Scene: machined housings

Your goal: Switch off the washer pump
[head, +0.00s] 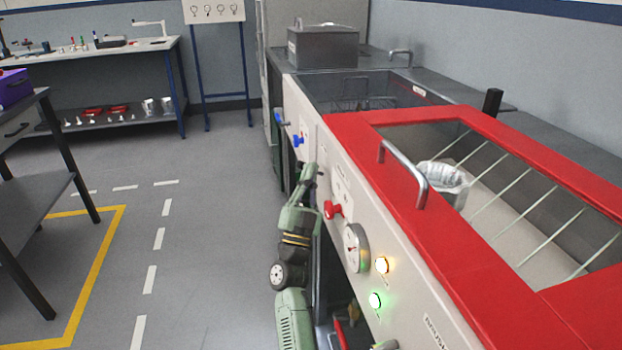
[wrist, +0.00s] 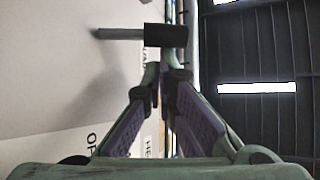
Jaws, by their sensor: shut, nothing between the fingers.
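The washer is a pale cabinet with a red-framed, glazed lid (head: 440,235). Its front panel carries a red handle (head: 333,209), a round gauge (head: 355,248), a lit orange lamp (head: 381,265) and a lit green lamp (head: 375,300). My gripper (head: 311,168) is beside the front panel, above and left of the red handle in the head view. In the wrist view its fingers (wrist: 169,78) are together and empty. A grey stem with a dark end (wrist: 166,36) sticks out just beyond the fingertips. Lettering on the panel is only partly readable, and which control is the pump's is unclear.
Blue handles (head: 298,140) are on the panel farther back. A lid handle (head: 405,172) rises from the red frame. A grey box (head: 323,46) stands on the back counter. A dark table (head: 35,190) is at left; the floor between (head: 210,220) is clear.

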